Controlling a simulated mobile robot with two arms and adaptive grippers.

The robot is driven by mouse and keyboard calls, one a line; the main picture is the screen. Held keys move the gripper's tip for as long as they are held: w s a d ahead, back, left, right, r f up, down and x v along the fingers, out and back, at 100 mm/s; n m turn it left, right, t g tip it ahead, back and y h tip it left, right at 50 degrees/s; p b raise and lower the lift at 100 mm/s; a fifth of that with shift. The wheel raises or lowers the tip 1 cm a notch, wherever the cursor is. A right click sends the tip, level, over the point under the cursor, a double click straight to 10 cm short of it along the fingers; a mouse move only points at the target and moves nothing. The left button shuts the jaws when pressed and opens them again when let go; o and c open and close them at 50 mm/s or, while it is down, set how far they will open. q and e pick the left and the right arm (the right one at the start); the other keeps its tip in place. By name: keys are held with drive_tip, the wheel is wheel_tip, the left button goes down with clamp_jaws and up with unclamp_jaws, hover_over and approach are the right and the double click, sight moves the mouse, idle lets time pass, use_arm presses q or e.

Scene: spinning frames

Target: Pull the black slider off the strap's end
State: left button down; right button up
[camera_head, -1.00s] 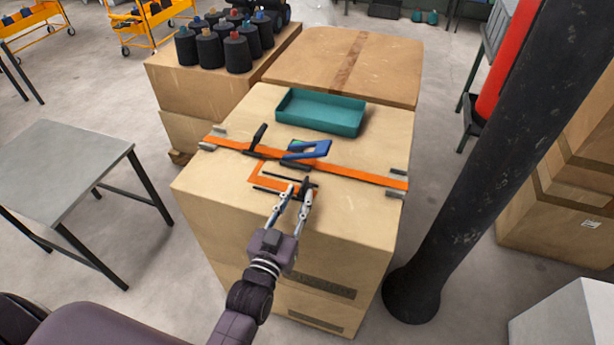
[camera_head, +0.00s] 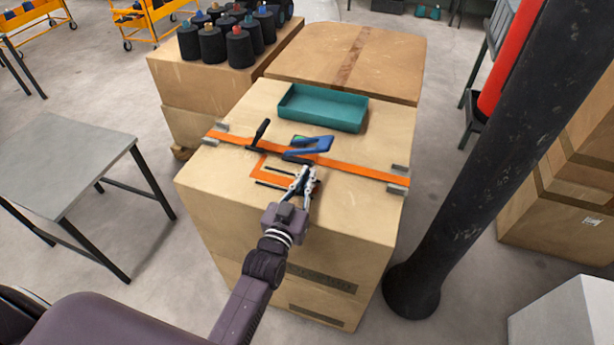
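An orange strap (camera_head: 345,168) runs across the top of the front cardboard box. A narrower orange strap piece (camera_head: 259,172) bends in front of it, and its end runs under my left gripper (camera_head: 305,178). The fingers reach down over that end from the front, close together. A small dark piece, probably the black slider, is largely hidden between or behind the fingertips. Whether they grip it I cannot tell. A blue clamp-like tool (camera_head: 312,146) and a black-handled clamp (camera_head: 260,134) sit on the wide strap. My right gripper is not in view.
A teal tray (camera_head: 322,108) stands at the back of the box top. Metal brackets (camera_head: 397,189) sit at the wide strap's ends. Black thread cones (camera_head: 239,50) stand on a box behind left. A black column (camera_head: 470,170) rises at right. The box top's front left is clear.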

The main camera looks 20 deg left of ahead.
sight(266, 178)
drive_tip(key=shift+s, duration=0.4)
use_arm(q)
drive_tip(key=a+p, duration=0.1)
drive_tip(key=a, duration=0.9)
drive_tip(key=shift+w+a, duration=0.15)
drive_tip(key=shift+a, duration=0.55)
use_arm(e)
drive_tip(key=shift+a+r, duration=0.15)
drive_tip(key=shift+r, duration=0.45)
use_arm(q)
drive_tip(key=c, duration=2.1)
unclamp_jaws()
drive_tip(key=shift+a, duration=0.15)
drive_tip(key=s, duration=1.2)
drive_tip(key=shift+a, duration=0.15)
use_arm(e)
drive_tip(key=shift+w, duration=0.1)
